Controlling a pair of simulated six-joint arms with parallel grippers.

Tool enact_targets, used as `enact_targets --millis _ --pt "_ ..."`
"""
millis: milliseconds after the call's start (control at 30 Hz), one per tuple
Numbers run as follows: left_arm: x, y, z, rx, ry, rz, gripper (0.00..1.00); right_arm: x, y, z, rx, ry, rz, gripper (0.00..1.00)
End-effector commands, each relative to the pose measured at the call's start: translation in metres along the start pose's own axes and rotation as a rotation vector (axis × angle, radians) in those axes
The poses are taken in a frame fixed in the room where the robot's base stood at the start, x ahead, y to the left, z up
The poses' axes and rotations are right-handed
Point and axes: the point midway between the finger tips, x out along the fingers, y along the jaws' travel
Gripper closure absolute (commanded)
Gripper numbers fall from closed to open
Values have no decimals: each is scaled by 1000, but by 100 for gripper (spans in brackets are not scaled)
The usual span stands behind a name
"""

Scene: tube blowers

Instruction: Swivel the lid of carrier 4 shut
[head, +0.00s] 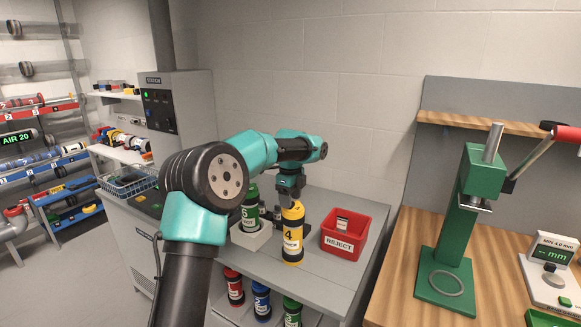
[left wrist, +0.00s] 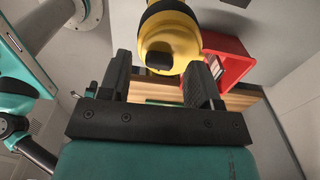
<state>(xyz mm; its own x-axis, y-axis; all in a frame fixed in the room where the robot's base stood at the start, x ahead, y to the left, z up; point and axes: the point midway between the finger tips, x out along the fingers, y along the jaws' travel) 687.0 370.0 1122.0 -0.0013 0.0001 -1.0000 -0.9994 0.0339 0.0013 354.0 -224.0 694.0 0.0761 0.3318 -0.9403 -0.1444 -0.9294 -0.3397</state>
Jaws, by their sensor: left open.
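Carrier 4 (head: 292,236) is a yellow cylinder with black bands and a "4" near its top. It stands upright on the grey bench. In the left wrist view the yellow carrier (left wrist: 180,24) shows close ahead, with a dark tab (left wrist: 160,62) on its yellow end. My left gripper (head: 287,200) is at the top of the carrier. Its two black fingers in the left wrist view (left wrist: 160,78) are apart, one on each side of the tab. I cannot tell whether they touch it. My right gripper is not in view.
A green carrier (head: 250,208) stands in a pale holder (head: 251,238) left of carrier 4. A red reject bin (head: 345,232) stands close on its right. Several carriers sit on the shelf below. A green press (head: 455,220) stands on the wooden bench at right.

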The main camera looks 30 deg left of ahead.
Motion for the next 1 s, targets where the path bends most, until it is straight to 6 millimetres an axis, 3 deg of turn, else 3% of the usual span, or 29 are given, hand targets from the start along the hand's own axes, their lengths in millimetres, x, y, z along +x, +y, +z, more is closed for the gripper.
enact_targets --millis 600,1000 --pt "-111 -1 0 0 0 -4 43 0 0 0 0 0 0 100" --pt "-157 0 0 0 0 -2 43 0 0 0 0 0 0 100"
